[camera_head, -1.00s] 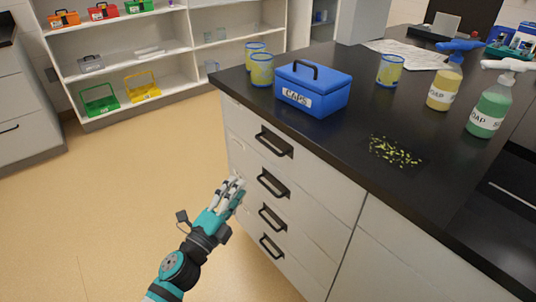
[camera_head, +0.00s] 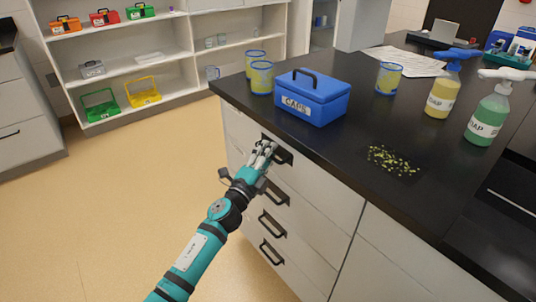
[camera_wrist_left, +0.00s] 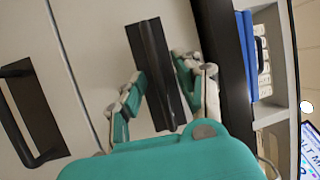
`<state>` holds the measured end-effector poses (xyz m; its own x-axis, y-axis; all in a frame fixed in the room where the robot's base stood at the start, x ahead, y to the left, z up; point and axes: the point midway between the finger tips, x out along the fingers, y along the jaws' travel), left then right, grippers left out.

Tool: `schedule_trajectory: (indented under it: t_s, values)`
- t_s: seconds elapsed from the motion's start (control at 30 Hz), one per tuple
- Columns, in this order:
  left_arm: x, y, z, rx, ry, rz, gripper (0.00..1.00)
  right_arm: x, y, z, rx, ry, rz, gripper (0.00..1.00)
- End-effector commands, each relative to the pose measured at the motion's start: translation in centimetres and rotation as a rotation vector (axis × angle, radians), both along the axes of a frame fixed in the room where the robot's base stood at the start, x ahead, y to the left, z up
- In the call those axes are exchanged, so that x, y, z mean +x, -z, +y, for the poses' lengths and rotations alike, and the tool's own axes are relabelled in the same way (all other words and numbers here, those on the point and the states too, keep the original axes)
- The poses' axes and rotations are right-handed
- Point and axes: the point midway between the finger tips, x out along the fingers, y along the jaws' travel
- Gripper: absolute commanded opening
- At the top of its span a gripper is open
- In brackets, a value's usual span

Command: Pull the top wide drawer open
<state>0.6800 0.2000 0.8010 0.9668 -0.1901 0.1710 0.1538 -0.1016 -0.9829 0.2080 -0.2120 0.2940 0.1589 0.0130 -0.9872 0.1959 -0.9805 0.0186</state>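The top wide drawer (camera_head: 325,184) is the uppermost white front under the black countertop, and it looks closed, in line with the fronts below. Its black bar handle (camera_head: 284,156) is partly hidden by my left gripper (camera_head: 267,148). In the left wrist view the handle (camera_wrist_left: 152,65) lies between the two fingers of my left gripper (camera_wrist_left: 158,90). The fingers stand apart on either side of it, with a visible gap on the left side. Firm contact does not show. My right gripper is in no view.
Lower drawers with black handles (camera_head: 272,224) lie below. On the countertop (camera_head: 330,140) stand a blue CAPS box (camera_head: 312,105), yellow-blue cups (camera_head: 261,78), soap bottles (camera_head: 443,92) and scattered yellow-green bits (camera_head: 392,160). The floor (camera_head: 120,200) left of the cabinet is clear.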

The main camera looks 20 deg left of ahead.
Motion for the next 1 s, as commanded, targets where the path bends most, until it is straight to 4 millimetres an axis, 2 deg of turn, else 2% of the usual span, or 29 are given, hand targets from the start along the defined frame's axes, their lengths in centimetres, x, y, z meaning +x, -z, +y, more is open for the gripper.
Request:
schedule_trajectory:
  t_s: [0.27,0.5,1.0]
  values:
    - [0.11,-0.02,-0.04,0.0,0.0,0.0,0.32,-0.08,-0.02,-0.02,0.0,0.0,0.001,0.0]
    - [0.09,-0.01,-0.03,0.0,0.0,0.0,0.01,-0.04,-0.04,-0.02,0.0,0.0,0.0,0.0]
    - [0.06,0.13,0.0,-0.002,0.0,0.002,0.0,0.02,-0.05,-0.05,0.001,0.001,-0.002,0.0]
